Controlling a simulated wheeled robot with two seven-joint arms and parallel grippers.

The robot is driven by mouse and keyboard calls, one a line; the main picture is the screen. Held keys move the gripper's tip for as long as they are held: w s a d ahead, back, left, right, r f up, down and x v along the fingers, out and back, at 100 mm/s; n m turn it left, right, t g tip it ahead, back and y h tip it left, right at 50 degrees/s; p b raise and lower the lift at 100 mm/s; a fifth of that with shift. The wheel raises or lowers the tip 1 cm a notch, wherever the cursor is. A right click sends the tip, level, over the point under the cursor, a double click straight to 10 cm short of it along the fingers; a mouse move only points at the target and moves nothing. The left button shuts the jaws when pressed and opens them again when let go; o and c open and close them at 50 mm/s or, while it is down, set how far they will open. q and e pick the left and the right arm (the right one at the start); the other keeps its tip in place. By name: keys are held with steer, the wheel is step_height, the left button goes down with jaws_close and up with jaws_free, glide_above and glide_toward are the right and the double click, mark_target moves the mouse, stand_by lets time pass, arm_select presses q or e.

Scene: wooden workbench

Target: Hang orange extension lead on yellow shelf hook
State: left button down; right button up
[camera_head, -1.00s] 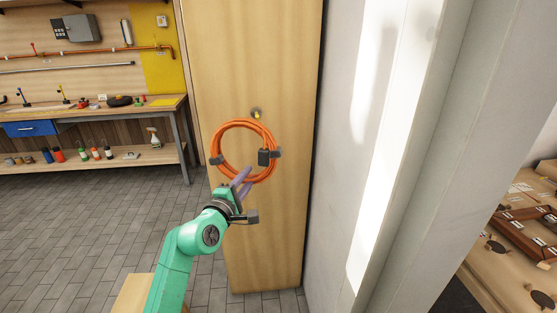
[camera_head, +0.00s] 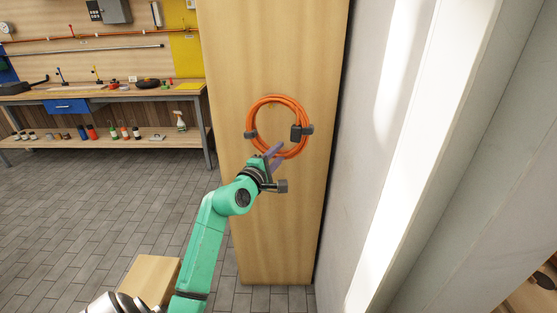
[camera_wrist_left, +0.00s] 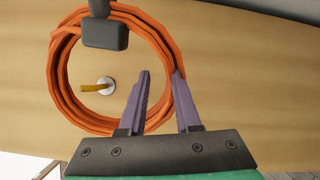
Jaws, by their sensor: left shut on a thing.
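The orange extension lead (camera_head: 303,112) is a round coil with dark grey clips, held upright in front of the tall wooden panel. My left gripper (camera_head: 274,158) is shut on the lower part of the coil; in the left wrist view the lead passes between its purple fingers (camera_wrist_left: 160,102). The yellow hook (camera_wrist_left: 93,88), on a round pale base on the panel, shows through the coil's opening in that view. I cannot tell the gap between coil and hook tip. My right gripper is not in view.
The tall wooden panel (camera_head: 275,225) stands beside a pale wall (camera_head: 375,180) on the right. A workbench (camera_head: 120,97) with tools and bottles is at the back left. A wooden block (camera_head: 150,278) is low at the front. Grey floor is open on the left.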

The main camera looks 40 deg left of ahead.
arm_select(q)
steer(key=w+a+f+b, duration=0.2)
steer(key=w+a+b, duration=0.2)
steer(key=w+b, duration=0.1)
steer(key=shift+w+a+b, duration=0.2)
steer(key=shift+w+b, duration=0.1)
steer(key=shift+b, duration=0.05)
stand_by(0.5)
stand_by(0.5)
steer(key=c, duration=0.5)
jaws_free()
steer(key=shift+w+f, duration=0.1)
steer(key=shift+f, duration=0.1)
